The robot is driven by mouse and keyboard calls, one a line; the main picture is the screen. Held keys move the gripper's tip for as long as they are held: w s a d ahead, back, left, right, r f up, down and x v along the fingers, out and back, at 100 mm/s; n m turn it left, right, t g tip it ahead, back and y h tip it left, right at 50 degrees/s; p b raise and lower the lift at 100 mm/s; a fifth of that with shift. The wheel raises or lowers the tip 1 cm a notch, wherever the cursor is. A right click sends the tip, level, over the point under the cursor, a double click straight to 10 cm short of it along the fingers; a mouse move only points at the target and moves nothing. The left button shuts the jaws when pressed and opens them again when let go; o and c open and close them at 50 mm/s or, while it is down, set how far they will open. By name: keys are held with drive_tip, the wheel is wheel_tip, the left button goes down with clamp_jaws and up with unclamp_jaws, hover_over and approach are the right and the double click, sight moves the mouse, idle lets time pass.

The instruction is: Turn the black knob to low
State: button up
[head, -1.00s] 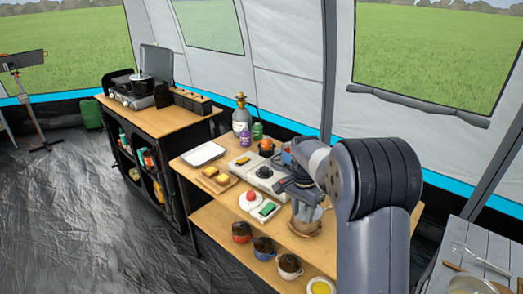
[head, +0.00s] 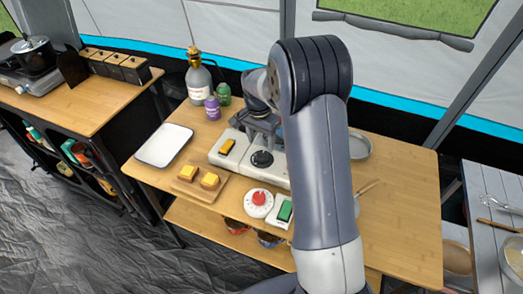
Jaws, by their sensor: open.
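The black knob (head: 262,159) sits on a white panel (head: 218,157) on the wooden table, right of a yellow switch (head: 227,147). The knob's pointer setting is too small to read. My gripper (head: 262,141) is open and appears just behind and above the knob in the head view. I see no contact with the knob, but cannot tell the exact gap. My arm hides the right part of the panel.
A red knob on a round white base (head: 259,199) and a green switch (head: 285,211) stand in front. A board with bread (head: 186,186), a white tray (head: 164,145), bottles (head: 199,80) and a metal pan (head: 358,146) surround the panel. The table's right side is mostly clear.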

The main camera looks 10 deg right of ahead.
sight(262, 154)
wheel_tip(262, 154, down, 6)
drive_tip(key=shift+s+d+r+p, duration=0.1)
drive_tip(key=shift+d+r+p, duration=0.1)
drive_tip(key=shift+p, duration=0.15)
drive_tip(key=shift+c, duration=0.5)
drive_tip(key=c, duration=0.9)
